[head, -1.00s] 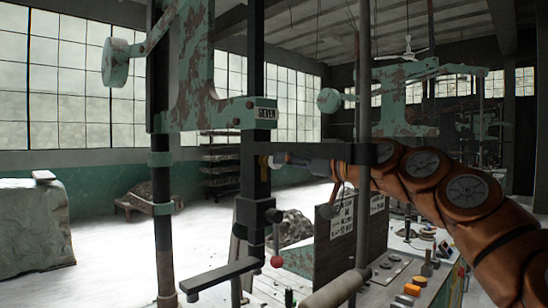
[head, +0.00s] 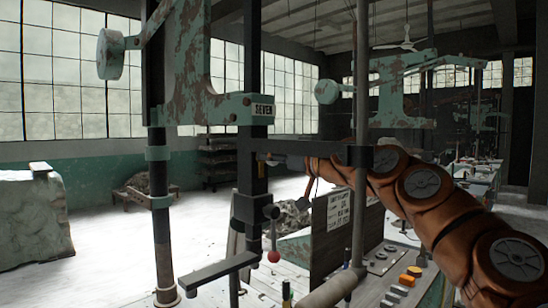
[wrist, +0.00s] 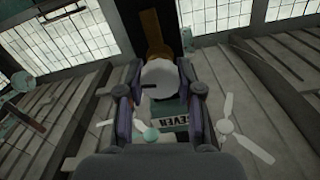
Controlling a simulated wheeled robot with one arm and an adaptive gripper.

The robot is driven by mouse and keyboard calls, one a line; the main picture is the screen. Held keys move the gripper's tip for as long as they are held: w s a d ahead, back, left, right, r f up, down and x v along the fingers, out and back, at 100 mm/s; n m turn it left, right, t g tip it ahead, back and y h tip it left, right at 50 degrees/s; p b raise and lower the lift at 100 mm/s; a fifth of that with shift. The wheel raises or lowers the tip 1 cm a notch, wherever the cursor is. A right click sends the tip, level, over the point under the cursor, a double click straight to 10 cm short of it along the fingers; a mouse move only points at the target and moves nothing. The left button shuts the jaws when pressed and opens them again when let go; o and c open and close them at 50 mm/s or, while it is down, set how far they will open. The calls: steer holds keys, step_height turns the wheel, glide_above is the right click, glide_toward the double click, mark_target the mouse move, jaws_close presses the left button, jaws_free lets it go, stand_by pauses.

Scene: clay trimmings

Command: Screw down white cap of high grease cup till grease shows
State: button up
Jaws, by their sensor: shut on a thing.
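In the wrist view, the white cap (wrist: 160,80) sits between the two fingers of my gripper (wrist: 160,72), which touch it on both sides. A short dark mark shows on the cap's left side. A brass-orange part (wrist: 153,48) shows just beyond the cap, against a dark upright. I cannot make out any grease at the cap. In the head view, my arm reaches left to the black column of the green press (head: 200,75) marked SEVEN. There my gripper and the cap are mostly hidden behind the dark bar and post.
A lever with a red knob (head: 273,256) and a flat black arm (head: 217,272) stick out below. A dark board with notices (head: 332,235) stands by a bench with orange blocks (head: 407,280). The snowy-white floor (head: 115,240) at left is open.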

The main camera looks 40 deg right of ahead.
steer(key=c, duration=0.5)
steer(key=shift+o, duration=0.2)
